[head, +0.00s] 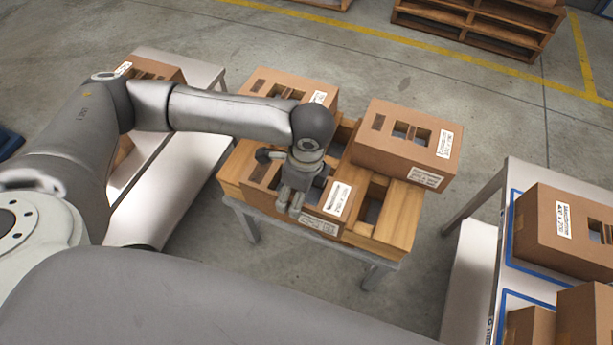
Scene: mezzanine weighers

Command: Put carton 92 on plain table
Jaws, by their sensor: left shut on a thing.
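My left gripper (293,192) is shut on a brown carton (322,203) at the front middle of a wooden pallet (400,215). This carton has open slots in its top and white labels; I cannot read whether one says 92. The carton still appears to be at the pallet, and I cannot tell whether it is lifted. A grey table (205,70) with no visible markings stands at the left, partly hidden by my left arm. My right gripper is not in view.
Two other cartons, one at the back (290,85) and one at the right (405,140), sit on the pallet, which rests on a grey stand (250,225). A carton (150,67) is on the left table. The right table (500,190) has blue outlines and several cartons (565,230).

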